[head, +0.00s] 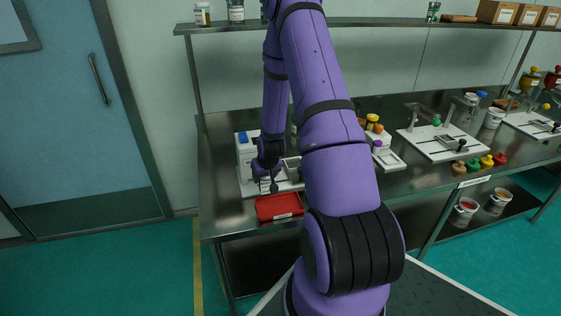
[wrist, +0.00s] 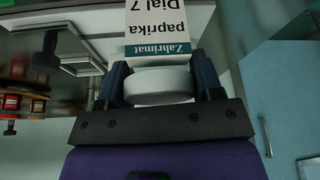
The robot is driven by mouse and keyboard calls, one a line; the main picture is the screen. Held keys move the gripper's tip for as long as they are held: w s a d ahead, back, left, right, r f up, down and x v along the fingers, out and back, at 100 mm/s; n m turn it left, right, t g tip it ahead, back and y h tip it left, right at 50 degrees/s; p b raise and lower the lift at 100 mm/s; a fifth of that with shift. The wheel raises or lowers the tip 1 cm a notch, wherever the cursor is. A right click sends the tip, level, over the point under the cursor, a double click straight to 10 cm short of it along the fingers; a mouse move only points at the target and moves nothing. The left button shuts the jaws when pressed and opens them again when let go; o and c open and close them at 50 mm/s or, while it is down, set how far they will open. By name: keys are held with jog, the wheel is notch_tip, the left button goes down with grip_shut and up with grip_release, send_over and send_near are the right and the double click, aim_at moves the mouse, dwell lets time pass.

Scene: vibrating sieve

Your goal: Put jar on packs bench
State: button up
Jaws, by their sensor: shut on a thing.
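My gripper (wrist: 160,88) is shut on a jar, whose round white lid (wrist: 158,84) sits between the two fingers in the wrist view. Just past the lid is a white label with a teal band, reading "Zahrimat paprika Dial 7" upside down. I cannot tell whether that label is on the jar. In the head view my gripper (head: 267,184) is low at the left end of the steel bench, by a white-based machine and just behind a red tray (head: 279,208). The jar is too small to make out there. I cannot tell which bench is the packs bench.
A white unit with a blue top (head: 246,146) stands left of my gripper. Further right are white-based devices (head: 443,144) and several coloured-topped items. A shelf (head: 380,22) with jars and boxes runs above. A blue door (head: 85,110) is at left.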

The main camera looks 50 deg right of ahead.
jog(key=shift+w+a+f, duration=0.8)
jog(key=shift+w+a, duration=1.05)
jog(key=shift+a, duration=0.1)
jog(key=shift+w+a+f, duration=0.85)
jog(key=shift+w+a, duration=0.95)
jog(key=shift+a, duration=0.15)
jog(key=shift+w+a+f, duration=0.8)
jog(key=shift+w+a, duration=1.05)
jog(key=shift+a, duration=0.1)
jog(key=shift+f, duration=0.1)
jog(key=o, duration=0.9)
jog(key=shift+o, duration=0.2)
